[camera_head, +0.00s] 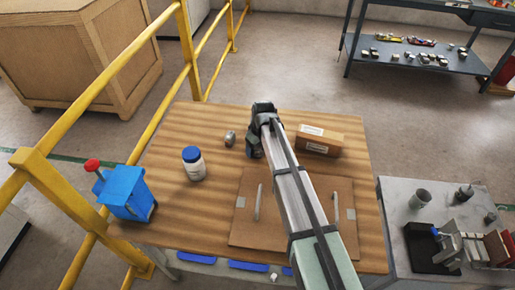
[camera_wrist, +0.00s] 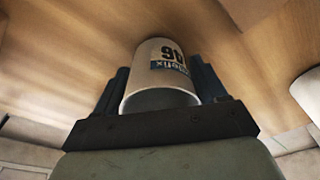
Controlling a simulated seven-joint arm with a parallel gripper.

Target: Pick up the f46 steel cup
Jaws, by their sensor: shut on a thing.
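The steel cup (camera_wrist: 158,72) shows in the wrist view as a pale, light-grey cup with dark printing that reads "46" and part of a word. Its open rim faces my camera. My gripper (camera_wrist: 161,82) has a dark finger on each side of the cup and is shut on it. In the head view my gripper (camera_head: 254,147) is low over the far middle of the table. A small silvery object (camera_head: 230,139) shows just left of it and looks like the cup; whether it touches the table cannot be told.
A white bottle with a blue lid (camera_head: 194,163) stands to the left. A cardboard box (camera_head: 319,140) lies right of my gripper. A brown board with handles (camera_head: 250,224) is in front. A blue device with a red knob (camera_head: 126,192) stands at the left corner by yellow railing (camera_head: 66,124).

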